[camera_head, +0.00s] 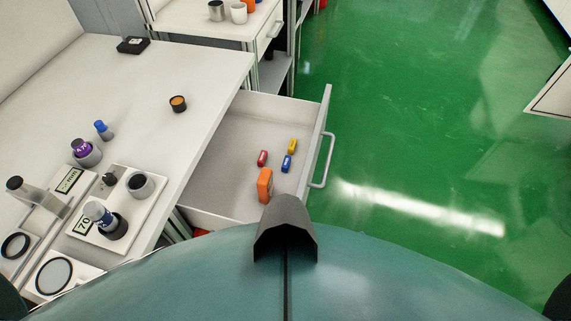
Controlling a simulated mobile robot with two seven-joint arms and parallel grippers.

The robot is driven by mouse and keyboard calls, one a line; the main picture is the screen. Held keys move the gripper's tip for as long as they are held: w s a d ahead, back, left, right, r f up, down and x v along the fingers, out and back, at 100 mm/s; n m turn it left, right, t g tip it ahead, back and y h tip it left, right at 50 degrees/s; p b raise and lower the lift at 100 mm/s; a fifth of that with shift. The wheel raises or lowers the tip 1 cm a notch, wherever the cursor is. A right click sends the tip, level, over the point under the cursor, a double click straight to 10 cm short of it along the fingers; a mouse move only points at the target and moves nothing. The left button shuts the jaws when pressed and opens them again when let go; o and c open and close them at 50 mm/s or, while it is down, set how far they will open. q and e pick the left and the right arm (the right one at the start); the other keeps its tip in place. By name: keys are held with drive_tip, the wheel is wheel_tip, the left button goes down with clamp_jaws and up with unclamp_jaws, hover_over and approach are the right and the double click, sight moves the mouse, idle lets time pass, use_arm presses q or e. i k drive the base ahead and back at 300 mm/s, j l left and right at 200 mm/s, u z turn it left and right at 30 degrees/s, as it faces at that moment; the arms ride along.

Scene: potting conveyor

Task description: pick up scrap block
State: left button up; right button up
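An open white drawer (232,128) holds several small blocks. A larger orange block (265,184) stands near its front side. A red block (262,158), a blue block (287,163) and a yellow block (292,145) lie close together behind it. Which one is the scrap block I cannot tell. Neither of my grippers is in view.
The drawer handle (325,160) juts over the green floor (420,130). The white worktop (185,65) carries an orange-topped dark cup (178,103), a purple-topped container (85,152), a blue-topped bottle (103,129) and a black box (133,45).

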sight(262, 158)
drive_tip(key=k+l+u, duration=0.35)
drive_tip(key=k+u, duration=0.2)
drive_tip(key=u, duration=1.95)
drive_tip(key=k+l+z, duration=0.1)
drive_tip(key=z, duration=1.9)
